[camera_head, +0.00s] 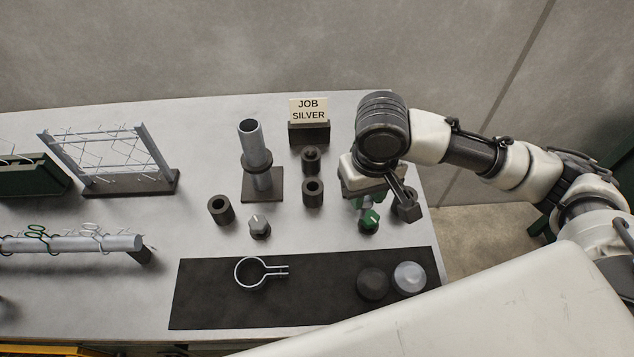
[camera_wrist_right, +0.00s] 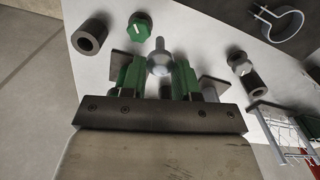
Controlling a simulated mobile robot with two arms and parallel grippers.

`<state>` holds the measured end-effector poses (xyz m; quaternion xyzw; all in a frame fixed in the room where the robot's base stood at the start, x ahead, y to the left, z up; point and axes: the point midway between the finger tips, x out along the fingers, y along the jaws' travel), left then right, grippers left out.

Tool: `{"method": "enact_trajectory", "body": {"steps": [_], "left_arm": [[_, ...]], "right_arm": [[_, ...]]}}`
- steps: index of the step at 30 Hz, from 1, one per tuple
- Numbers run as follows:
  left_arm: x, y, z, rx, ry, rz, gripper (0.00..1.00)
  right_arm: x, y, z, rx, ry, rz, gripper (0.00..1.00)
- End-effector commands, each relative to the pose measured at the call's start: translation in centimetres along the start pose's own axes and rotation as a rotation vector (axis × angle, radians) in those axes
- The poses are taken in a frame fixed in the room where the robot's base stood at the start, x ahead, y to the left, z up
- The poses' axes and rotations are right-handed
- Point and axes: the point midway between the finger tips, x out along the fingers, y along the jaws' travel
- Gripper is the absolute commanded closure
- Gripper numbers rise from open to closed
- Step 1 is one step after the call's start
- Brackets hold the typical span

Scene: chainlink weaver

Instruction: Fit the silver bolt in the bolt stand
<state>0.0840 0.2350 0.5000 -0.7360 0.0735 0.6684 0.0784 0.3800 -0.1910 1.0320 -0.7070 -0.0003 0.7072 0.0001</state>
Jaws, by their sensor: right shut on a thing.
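My right gripper (camera_head: 362,200) is above the right part of the table, pointing down. In the right wrist view its green fingers (camera_wrist_right: 158,80) are shut on a silver piece with a round head and thin stem, which I take for the silver bolt (camera_wrist_right: 159,62). In the head view the gripper hides it. Dark round sockets with open tops stand nearby: one (camera_head: 221,209) at left, two (camera_head: 313,193) (camera_head: 311,158) in the middle, one (camera_head: 407,209) beside the gripper. I cannot tell which is the bolt stand. My left gripper is not in view.
A silver-capped knob (camera_head: 259,226) and a green-capped knob (camera_head: 369,220) stand on the table. A grey tube (camera_head: 256,150) rises from a dark base. A JOB SILVER sign (camera_head: 308,110) is behind. A black mat (camera_head: 320,275) holds a ring clamp (camera_head: 238,272) and two discs.

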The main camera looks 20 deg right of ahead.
Motion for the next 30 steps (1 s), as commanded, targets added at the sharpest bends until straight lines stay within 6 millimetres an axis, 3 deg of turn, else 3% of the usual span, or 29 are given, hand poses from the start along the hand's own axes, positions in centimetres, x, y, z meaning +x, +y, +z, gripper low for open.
{"method": "enact_trajectory", "body": {"steps": [17,22,30], "left_arm": [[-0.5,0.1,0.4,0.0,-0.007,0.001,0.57],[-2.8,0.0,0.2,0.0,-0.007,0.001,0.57],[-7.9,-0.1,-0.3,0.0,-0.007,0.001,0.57]], "right_arm": [[-0.3,-0.1,-0.3,0.002,0.0,-0.003,0.95],[-1.2,-1.0,-2.1,0.011,-0.004,-0.018,0.95],[-2.1,-3.2,-6.6,0.023,-0.009,-0.038,0.95]]}}
